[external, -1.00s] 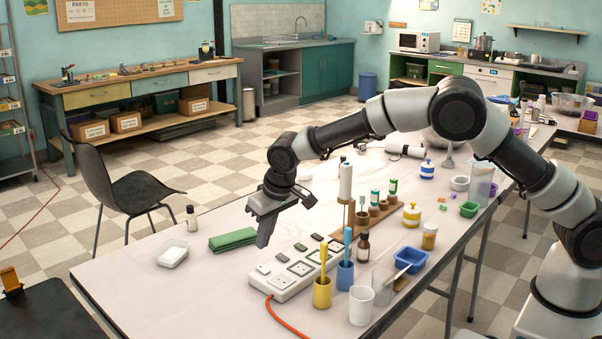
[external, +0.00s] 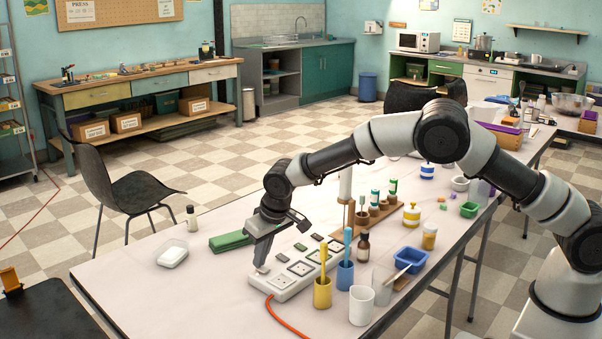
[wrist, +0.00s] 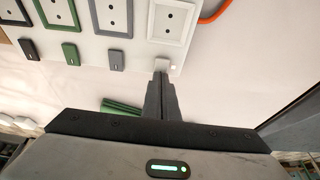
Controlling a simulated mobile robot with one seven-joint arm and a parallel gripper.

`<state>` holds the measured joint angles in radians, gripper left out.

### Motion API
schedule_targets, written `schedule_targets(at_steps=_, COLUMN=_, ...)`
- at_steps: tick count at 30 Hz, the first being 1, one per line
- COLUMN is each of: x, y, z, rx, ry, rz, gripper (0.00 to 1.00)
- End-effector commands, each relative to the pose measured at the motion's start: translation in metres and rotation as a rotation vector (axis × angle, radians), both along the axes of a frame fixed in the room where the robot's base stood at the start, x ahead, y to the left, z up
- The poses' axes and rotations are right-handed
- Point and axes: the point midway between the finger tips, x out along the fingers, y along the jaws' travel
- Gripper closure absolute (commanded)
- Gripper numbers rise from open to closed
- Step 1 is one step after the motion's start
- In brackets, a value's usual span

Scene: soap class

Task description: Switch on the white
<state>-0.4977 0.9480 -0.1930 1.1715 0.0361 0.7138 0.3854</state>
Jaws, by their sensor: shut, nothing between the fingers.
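A white power strip (external: 282,285) lies on the table, with a row of sockets and a row of small switches. In the wrist view, the strip (wrist: 140,50) shows at the top. Its sockets have white, grey and green frames; the white-framed socket (wrist: 171,20) is at the right. The white switch (wrist: 163,61) lies below that socket, with a small bright spot at its right side. My gripper (wrist: 161,76) is shut and empty, its tips at the white switch; I cannot tell whether they touch it. In the external view, my gripper (external: 261,268) points down at the strip's near end.
A grey switch (wrist: 116,61) and a green switch (wrist: 70,51) sit left of the white one. An orange cord (external: 288,322) leaves the near end. A yellow cup (external: 322,294) and a blue cup (external: 345,276) stand close right. A green cloth (external: 229,241) lies behind.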

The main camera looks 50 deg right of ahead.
Motion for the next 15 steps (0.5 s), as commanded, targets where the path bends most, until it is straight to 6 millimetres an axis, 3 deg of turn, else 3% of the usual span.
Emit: schedule_targets(at_steps=15, x=-0.017, y=0.000, z=-0.004, rx=-0.004, ry=0.011, rz=0.001, gripper=1.00)
